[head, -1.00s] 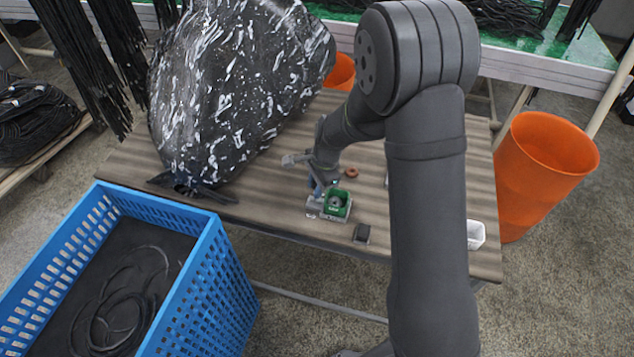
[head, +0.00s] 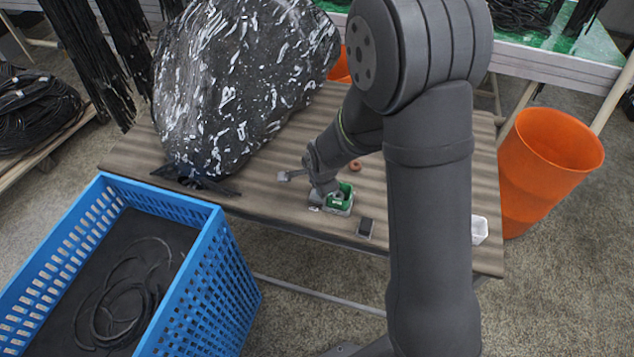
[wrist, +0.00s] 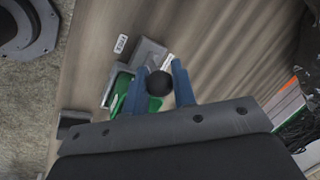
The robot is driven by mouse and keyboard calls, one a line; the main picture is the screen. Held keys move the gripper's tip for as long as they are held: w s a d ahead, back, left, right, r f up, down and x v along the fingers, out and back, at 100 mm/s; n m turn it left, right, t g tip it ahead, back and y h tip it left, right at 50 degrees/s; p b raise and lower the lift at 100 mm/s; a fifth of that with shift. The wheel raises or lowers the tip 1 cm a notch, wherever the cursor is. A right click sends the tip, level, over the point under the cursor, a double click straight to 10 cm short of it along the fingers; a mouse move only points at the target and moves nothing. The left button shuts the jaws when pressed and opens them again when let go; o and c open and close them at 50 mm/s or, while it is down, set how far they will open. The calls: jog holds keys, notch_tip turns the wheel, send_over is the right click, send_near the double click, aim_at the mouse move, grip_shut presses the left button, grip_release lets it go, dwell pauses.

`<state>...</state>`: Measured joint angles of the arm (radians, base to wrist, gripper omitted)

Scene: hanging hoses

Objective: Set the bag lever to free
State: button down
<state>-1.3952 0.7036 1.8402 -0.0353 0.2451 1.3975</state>
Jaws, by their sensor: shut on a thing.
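A small green device (head: 341,199) on a grey base sits near the front edge of the wooden table. In the wrist view its green body (wrist: 121,90) and grey block (wrist: 148,56) show beside my fingers. My gripper (wrist: 163,84) has its two blue fingers on either side of a round black knob (wrist: 159,83) and is shut on it. The knob hides its own stem, so I cannot tell the lever's angle. In the head view my gripper (head: 325,190) is low at the device, with its fingertips mostly hidden by my wrist.
A large black bag with white specks (head: 240,85) stands on the table (head: 270,205) at the left. A blue crate (head: 215,275) with hoses is at the front left. An orange bin (head: 545,175) is at the right.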

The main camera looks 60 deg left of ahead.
jog(key=c, duration=1.2)
grip_release()
jog(key=v, duration=1.7)
jog(key=shift+r, duration=0.25)
jog(key=shift+c, duration=0.3)
